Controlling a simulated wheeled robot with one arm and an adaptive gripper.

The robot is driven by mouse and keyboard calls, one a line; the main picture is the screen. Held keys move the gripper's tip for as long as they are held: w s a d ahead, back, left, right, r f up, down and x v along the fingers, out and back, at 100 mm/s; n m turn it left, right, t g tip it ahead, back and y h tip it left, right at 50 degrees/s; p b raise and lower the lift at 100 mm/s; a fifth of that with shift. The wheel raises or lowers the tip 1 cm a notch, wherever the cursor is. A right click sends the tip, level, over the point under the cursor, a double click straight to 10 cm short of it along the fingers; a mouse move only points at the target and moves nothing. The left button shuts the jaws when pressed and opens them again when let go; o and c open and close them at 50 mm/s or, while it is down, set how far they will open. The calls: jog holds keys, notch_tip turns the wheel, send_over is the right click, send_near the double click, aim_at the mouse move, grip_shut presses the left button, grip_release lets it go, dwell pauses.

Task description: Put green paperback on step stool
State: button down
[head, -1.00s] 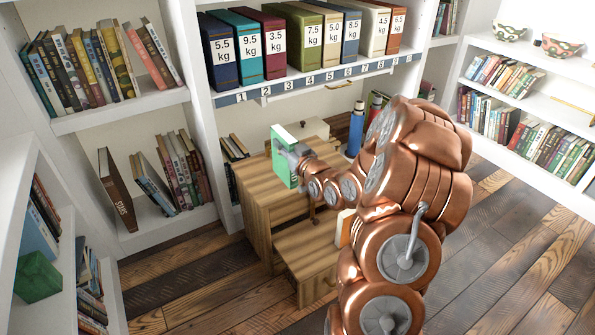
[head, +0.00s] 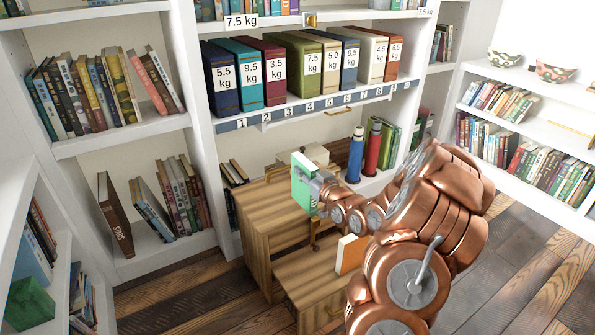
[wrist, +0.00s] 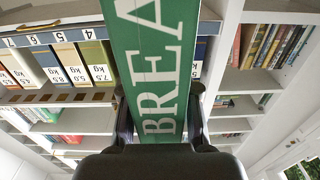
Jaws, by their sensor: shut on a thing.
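The green paperback (head: 303,186) is held upright in my gripper (head: 320,187), above the wooden step stool. In the wrist view the green cover (wrist: 155,65) with large white letters fills the space between the fingers (wrist: 160,118). The step stool (head: 255,215) is light striped wood, with a higher part at the back left and a lower step at the front right. Whether the book touches the stool is hard to tell. My arm hides part of the stool's right side.
An orange-covered book (head: 350,254) stands at the lower step's right. A blue bottle (head: 356,158) and a red bottle (head: 373,152) stand behind my gripper. A white bookcase (head: 203,130) with labelled binders rises behind. Plank floor (head: 180,292) is clear at the front left.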

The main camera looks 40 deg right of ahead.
jog(key=w+d+f+b, duration=0.3)
jog(key=w+f, duration=0.1)
jog(key=w, duration=0.5)
jog(key=shift+w+d+f, duration=0.2)
jog(key=shift+w+d, duration=0.15)
jog(key=shift+d, duration=0.05)
jog(key=c, duration=0.8)
grip_release()
jog(key=shift+f, duration=0.1)
jog(key=shift+c, duration=0.2)
jog(key=s+p, duration=0.2)
jog(key=s, duration=1)
jog(key=shift+a, duration=0.35)
